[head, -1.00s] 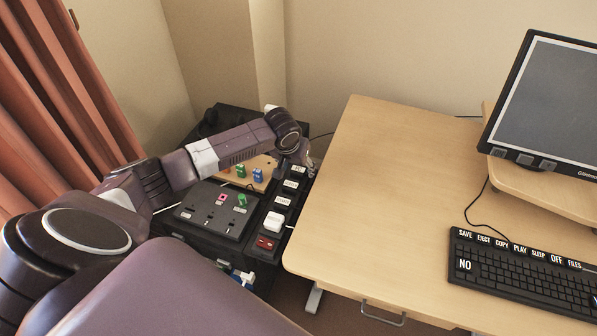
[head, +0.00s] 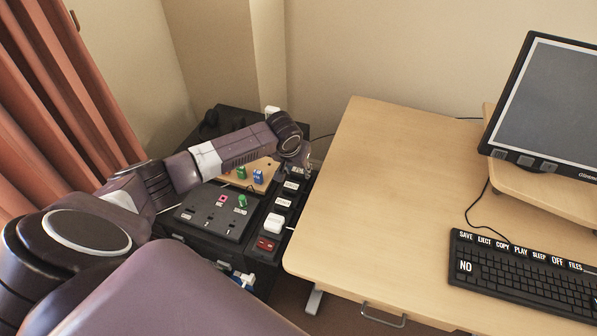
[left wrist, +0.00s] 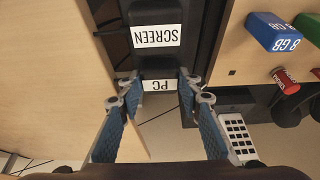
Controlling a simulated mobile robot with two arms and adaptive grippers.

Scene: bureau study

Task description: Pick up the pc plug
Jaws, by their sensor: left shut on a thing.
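The pc plug (left wrist: 157,86) is a black plug with a white label reading PC, in the middle of the left wrist view. My left gripper (left wrist: 158,93) has its two blue-padded fingers on either side of it and is shut on it. In the head view my left gripper (head: 301,170) is at the far end of the black power strip, close to the desk edge, and partly hides that end. I cannot tell whether the plug is still seated. A plug labelled SCREEN (left wrist: 156,36) sits beside it. My right gripper is not in view.
The wooden desk (head: 390,190) is right of the strip, with a keyboard (head: 525,275) and monitor (head: 545,110). A white plug (head: 274,222) and red switch (head: 265,244) are at the strip's near end. A blue 8 GB block (left wrist: 273,31) stands nearby.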

